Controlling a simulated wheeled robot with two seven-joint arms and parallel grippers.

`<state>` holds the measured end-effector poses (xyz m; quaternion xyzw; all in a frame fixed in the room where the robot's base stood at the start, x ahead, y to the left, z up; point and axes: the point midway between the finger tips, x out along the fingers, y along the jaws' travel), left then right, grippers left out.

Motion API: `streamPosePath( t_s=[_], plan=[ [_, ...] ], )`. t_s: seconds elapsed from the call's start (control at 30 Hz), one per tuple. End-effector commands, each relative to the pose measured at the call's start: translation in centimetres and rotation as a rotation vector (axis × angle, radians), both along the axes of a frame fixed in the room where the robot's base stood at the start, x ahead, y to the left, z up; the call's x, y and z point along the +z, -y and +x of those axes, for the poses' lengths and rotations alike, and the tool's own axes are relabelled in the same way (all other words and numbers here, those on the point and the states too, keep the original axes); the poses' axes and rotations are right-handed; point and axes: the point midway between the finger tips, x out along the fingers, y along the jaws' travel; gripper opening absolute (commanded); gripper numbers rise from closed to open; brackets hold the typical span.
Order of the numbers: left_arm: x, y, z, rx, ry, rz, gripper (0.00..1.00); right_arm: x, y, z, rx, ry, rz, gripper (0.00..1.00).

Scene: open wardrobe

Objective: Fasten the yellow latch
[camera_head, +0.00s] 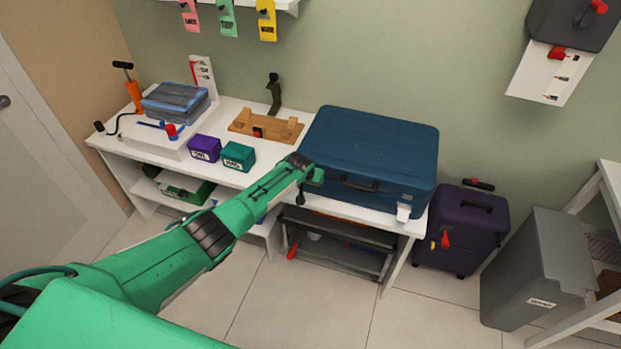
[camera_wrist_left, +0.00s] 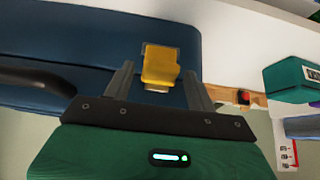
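The yellow latch (camera_wrist_left: 160,66) sits on the front of a closed blue suitcase (camera_head: 372,150), which also fills the upper left of the left wrist view (camera_wrist_left: 90,42). My left gripper (camera_head: 308,182) is at the suitcase's front left. In the left wrist view its two fingers (camera_wrist_left: 160,72) are apart, one on each side of the latch, with visible gaps. Whether the fingers touch the suitcase is unclear. In the head view the yellow latch is hidden at my gripper. My right gripper is out of view.
The suitcase lies on a white bench (camera_head: 225,178). A dark handle (camera_head: 360,184) is on its front. A teal box (camera_head: 238,156), a purple box (camera_head: 205,147) and a wooden holder (camera_head: 266,127) stand left of it. A purple case (camera_head: 462,230) stands on the floor at right.

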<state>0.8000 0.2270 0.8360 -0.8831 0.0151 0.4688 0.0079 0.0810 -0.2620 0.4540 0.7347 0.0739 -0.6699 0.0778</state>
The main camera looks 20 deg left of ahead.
Motion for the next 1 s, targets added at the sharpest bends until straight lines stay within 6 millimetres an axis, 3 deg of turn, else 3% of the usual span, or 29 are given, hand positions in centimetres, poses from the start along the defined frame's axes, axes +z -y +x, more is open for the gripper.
streamPosePath(
  t_s=[0.47,1.0],
  plan=[
    [0.7,0.0,-0.4,-0.001,0.001,-0.001,0.57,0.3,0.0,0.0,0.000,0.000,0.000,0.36],
    [5.8,-0.1,-3.9,-0.001,0.003,-0.002,0.57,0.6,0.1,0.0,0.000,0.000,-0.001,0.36]
  ],
)
